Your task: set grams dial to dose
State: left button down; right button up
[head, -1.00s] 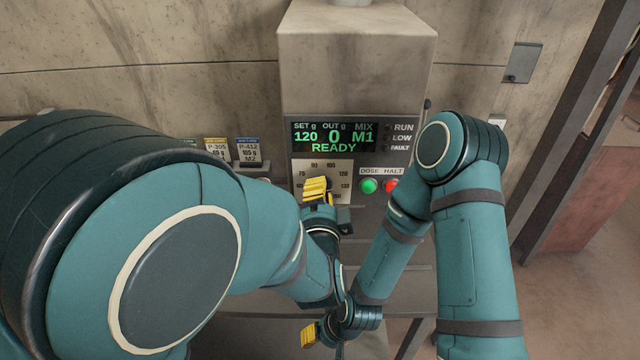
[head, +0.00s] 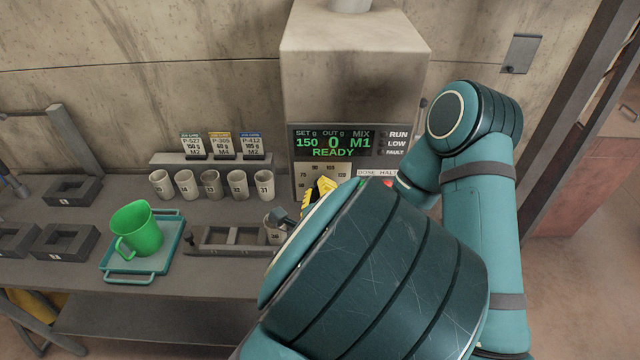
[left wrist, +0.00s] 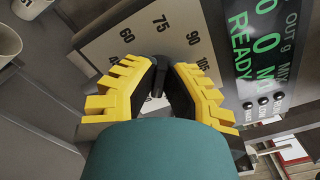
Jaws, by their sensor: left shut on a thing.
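The dispenser (head: 350,75) stands at the back, its display (head: 333,142) reading SET 150, OUT 0, MIX M1, READY. The grams dial plate (head: 301,173) is below the display, mostly hidden by my left arm. In the left wrist view the dial plate (left wrist: 118,52) shows 60, 75, 90 and 105. My left gripper (head: 318,190) has yellow-tipped fingers closed around the dark dial knob (left wrist: 158,66). The knob's pointer is largely hidden between the fingers. My right gripper is hidden behind my left arm.
Small dose cards (head: 222,147) stand on a ledge left of the dispenser. Several numbered cups (head: 210,184) line up below. A green jug (head: 137,229) stands on a teal tray (head: 124,277). The green DOSE button and red HALT button (head: 388,182) are partly covered by my arm.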

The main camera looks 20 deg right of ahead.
pick_arm(q)
jog(key=shift+d+r+m+p, duration=0.15)
jog(key=shift+m+p, duration=0.1)
jog(key=shift+m, duration=0.35)
jog(key=shift+a+r+m+p, duration=0.1)
jog(key=shift+m+p, duration=0.15)
jog(key=shift+m, duration=0.35)
jog(key=c, duration=1)
grip_release()
jog(key=shift+f, duration=0.15)
